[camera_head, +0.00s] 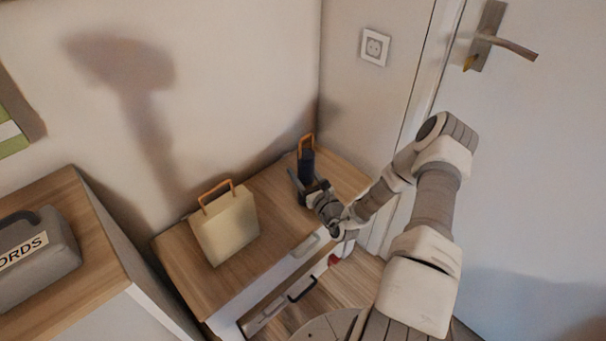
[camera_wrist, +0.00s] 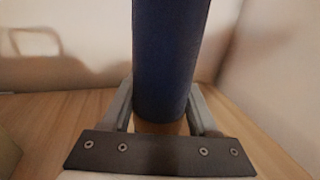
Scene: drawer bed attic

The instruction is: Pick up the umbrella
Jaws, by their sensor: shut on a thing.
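The umbrella (camera_head: 306,166) is a dark blue cylinder with an orange-brown loop handle at its top. It stands upright at the back corner of a wooden-topped cabinet (camera_head: 275,205). In the wrist view the umbrella's blue body (camera_wrist: 170,60) fills the middle, with a brown band at its lower end. My gripper (camera_head: 305,180) reaches in from the front right and is shut on the umbrella, one finger on each side; it also shows in the wrist view (camera_wrist: 160,115). Whether the umbrella's lower end touches the top, I cannot tell.
A cream bag (camera_head: 227,228) with a brown handle stands on the cabinet to the left. A grey case (camera_head: 35,255) lies on a higher cabinet at far left. Walls close the corner behind the umbrella. A white door (camera_head: 530,150) with a handle is on the right. Open drawers show below.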

